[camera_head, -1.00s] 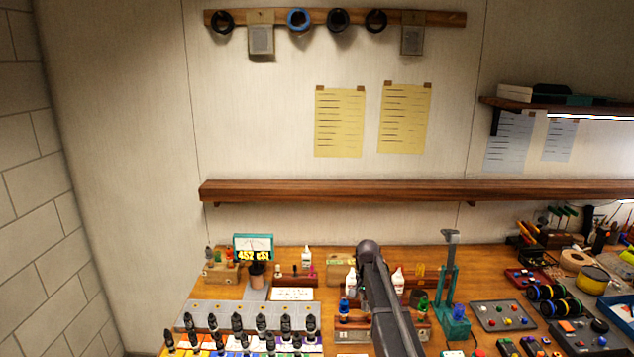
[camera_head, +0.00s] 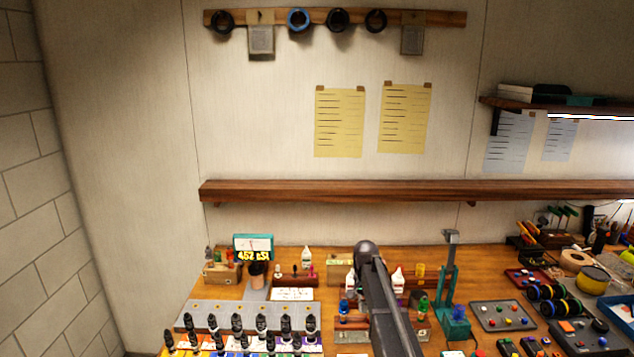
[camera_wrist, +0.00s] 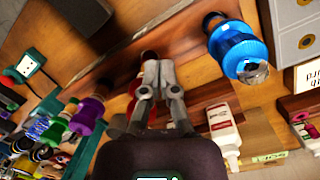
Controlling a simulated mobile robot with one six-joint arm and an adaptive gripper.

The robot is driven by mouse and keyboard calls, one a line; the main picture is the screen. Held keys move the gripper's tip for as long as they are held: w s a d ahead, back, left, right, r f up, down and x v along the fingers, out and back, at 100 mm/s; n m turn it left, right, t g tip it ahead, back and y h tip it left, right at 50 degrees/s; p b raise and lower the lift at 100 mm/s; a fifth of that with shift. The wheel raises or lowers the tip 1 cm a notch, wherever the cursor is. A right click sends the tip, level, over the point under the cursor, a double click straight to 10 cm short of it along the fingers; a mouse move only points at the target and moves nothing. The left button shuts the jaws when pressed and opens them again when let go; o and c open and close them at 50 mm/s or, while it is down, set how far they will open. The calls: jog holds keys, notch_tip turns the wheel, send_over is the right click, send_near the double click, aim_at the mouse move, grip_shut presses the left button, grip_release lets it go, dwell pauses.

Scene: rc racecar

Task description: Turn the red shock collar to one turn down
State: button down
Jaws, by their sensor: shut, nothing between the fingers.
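The red shock (camera_wrist: 133,88) is in the wrist view, mostly hidden behind my gripper (camera_wrist: 158,68). Red shows beside the left finger. My gripper's fingers are shut with nothing between them, and their tips overlap the red shock in the picture. I cannot tell whether they touch its collar, and the collar's turn setting is not readable. In the head view my arm covers the place between the blue shock (camera_head: 343,306) and the green shock (camera_head: 422,306), and no red shock is visible there.
In the wrist view a large blue shock (camera_wrist: 238,48) stands at upper right, and a purple shock (camera_wrist: 88,115) and a green shock (camera_wrist: 55,130) at left. A white bottle (camera_wrist: 223,130) is at lower right. A teal stand (camera_head: 452,325) is right of my arm.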

jog(key=r+p, duration=0.6)
jog(key=shift+w, duration=0.4)
jog(key=shift+f, duration=0.1)
dwell(0.3)
jog(key=s+d+f+n+b, duration=0.1)
jog(key=s+f+n+b, duration=0.2)
jog(key=s, duration=1.1)
jog(key=s+d+f+n+t+b, duration=0.1)
jog(key=s+f+n+b, duration=0.2)
jog(key=s, duration=1.1)
jog(key=shift+d+t, duration=0.3)
jog(key=shift+d, duration=0.05)
jog(key=shift+s, duration=0.2)
